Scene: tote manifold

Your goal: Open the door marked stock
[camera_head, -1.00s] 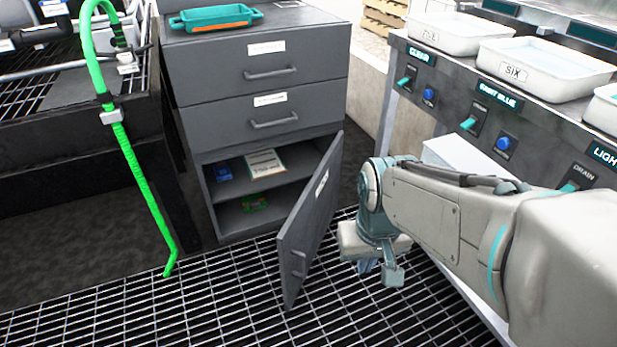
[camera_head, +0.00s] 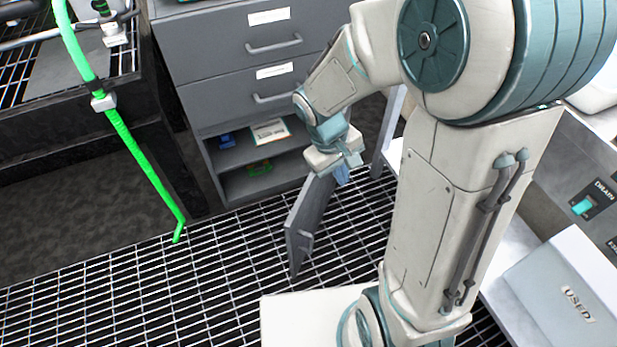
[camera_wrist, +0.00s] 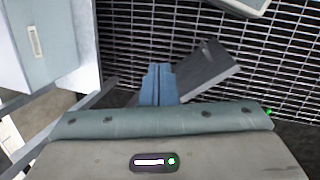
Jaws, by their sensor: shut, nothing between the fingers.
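The grey cabinet door (camera_head: 301,236) stands swung wide open, out over the floor grating. Its handle is on the face toward the lower right. The open compartment (camera_head: 235,188) shows a shelf with a blue item, a labelled packet and a green item. My gripper (camera_head: 342,174) is shut and empty, over the door's upper part; whether it touches the door cannot be told. In the wrist view my shut blue fingers (camera_wrist: 158,84) show in front of the grey door (camera_wrist: 208,70). The door's label is hidden in the head view.
Two closed drawers (camera_head: 255,60) sit above the compartment. A green hose (camera_head: 130,145) hangs at the left. Grating (camera_head: 190,290) in front is clear.

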